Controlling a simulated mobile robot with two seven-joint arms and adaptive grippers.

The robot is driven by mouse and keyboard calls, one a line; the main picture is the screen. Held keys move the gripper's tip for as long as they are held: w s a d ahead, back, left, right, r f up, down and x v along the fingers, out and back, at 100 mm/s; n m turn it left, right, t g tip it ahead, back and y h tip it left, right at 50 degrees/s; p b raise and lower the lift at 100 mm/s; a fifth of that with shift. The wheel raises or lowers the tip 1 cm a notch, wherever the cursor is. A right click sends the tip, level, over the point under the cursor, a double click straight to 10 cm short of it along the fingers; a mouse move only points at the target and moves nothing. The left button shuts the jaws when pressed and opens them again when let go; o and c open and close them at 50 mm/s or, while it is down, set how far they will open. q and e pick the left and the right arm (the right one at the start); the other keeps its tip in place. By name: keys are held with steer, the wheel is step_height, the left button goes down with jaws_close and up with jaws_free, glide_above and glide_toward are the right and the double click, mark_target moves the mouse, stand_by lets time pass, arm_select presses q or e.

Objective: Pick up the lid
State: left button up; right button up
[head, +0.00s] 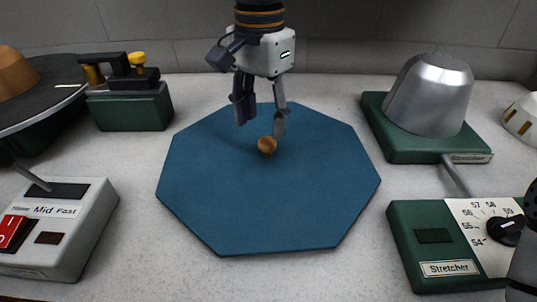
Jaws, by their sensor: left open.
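A flat blue octagonal lid (230,205) lies in the middle of the grey worktop in the head view. A small round wooden knob (267,146) stands up from it near its middle. My left gripper (260,127) points down over the back part of the lid, with its two fingers apart and nothing between them. Its fingertips appear just behind and above the knob; I cannot tell whether the right-hand finger touches it.
A silver dome on a green base (410,145) stands at the right, with a green Stretcher box (440,235) in front. At the left are a grey switch box (65,225), a green block with a handle (130,110) and a dark round plate (40,95). A wall closes the back.

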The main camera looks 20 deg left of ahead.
mark_target(267, 141)
arm_select(q)
steer(key=f, duration=0.3)
steer(key=d+f, duration=0.1)
steer(key=f, duration=0.1)
steer(key=shift+w+f, duration=0.25)
steer(key=shift+f, duration=0.05)
steer(key=shift+a, duration=0.1)
steer(key=shift+c, duration=0.5)
jaws_close()
steer(key=shift+r, duration=0.15)
